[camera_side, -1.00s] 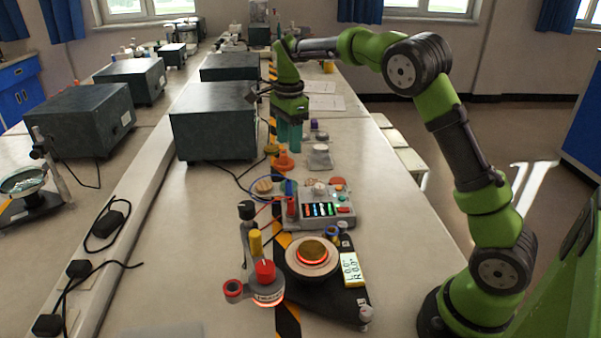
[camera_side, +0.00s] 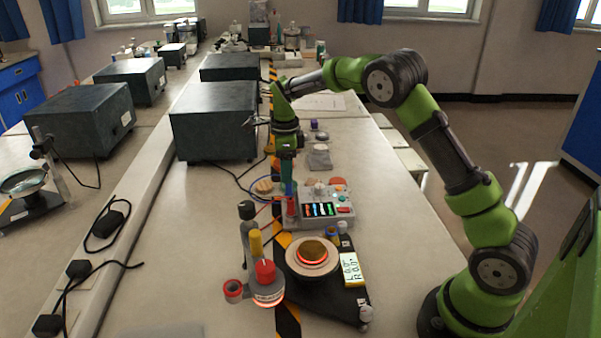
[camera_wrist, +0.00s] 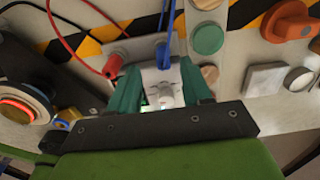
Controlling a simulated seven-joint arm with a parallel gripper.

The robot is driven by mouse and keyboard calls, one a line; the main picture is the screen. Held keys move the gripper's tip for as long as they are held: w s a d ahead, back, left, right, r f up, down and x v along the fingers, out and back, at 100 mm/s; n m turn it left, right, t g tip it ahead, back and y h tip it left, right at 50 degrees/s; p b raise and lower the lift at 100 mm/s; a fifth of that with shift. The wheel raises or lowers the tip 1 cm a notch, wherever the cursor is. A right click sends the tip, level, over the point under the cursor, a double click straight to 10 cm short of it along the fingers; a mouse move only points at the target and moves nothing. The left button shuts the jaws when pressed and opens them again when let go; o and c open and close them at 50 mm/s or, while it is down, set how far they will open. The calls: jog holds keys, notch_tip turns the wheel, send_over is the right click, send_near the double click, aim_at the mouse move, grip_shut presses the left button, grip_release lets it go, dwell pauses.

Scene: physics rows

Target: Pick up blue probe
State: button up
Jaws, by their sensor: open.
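The blue probe (camera_wrist: 163,55) shows in the wrist view, standing at the top edge of the grey meter box between my gripper's two teal fingers. Blue leads run up from it. My gripper (camera_wrist: 160,85) is open, with one finger on each side of the probe and no clear contact. In the side view my gripper (camera_side: 288,178) points down at the back left of the meter box (camera_side: 325,210) and mostly hides the blue probe. The red probe (camera_side: 291,208) stands in front of it, and also shows left of the fingers in the wrist view (camera_wrist: 113,66).
A black base with a glowing round dial (camera_side: 312,252) and a stand with a yellow and red top (camera_side: 264,270) sit nearer the camera. A large dark box (camera_side: 213,120) stands left of my gripper. An orange knob (camera_wrist: 290,22) lies beyond. The right bench strip is fairly clear.

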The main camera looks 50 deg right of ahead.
aim_at(289, 191)
jog(key=shift+s+d+f, duration=0.1)
jog(key=shift+d+f, duration=0.1)
jog(key=shift+f, duration=1.2)
jog(key=shift+d+f, duration=0.15)
jog(key=shift+f, duration=1.2)
jog(key=shift+c, duration=0.5)
grip_shut()
